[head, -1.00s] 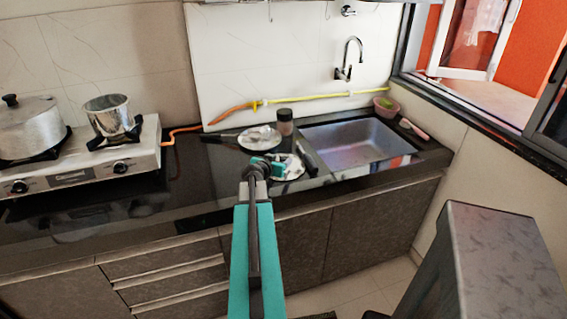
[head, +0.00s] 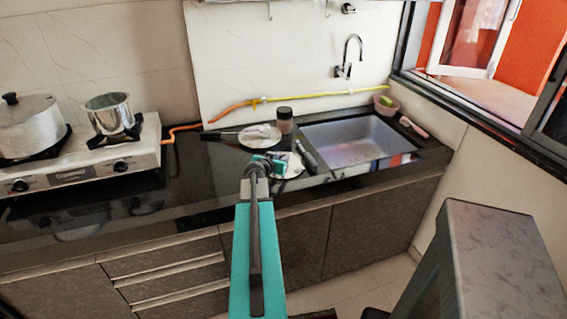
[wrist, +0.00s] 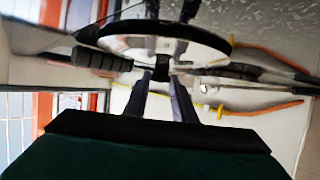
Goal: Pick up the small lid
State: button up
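A round lid (wrist: 200,33) with a dark rim and a dark knob shows close up in the wrist view, nearly edge-on and upside down. In the head view a pale round piece (head: 294,166), which looks like this lid, lies on the counter left of the sink, partly hidden by my gripper. My gripper (wrist: 162,80) has its two dark fingers apart, with their tips by the knob, one on each side. I cannot tell whether they press on it. In the head view my teal gripper (head: 270,163) covers the left part of the lid, and its fingertips are hard to see.
Another pale round piece (head: 258,140) with a long handle or utensil lies behind. A dark-handled object (head: 307,157) lies close on the right. A small jar (head: 285,120) stands behind, and the sink (head: 355,140) is to the right. The counter (head: 200,180) is clear on the left.

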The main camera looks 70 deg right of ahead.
grip_shut()
jog(key=shift+r, duration=0.1)
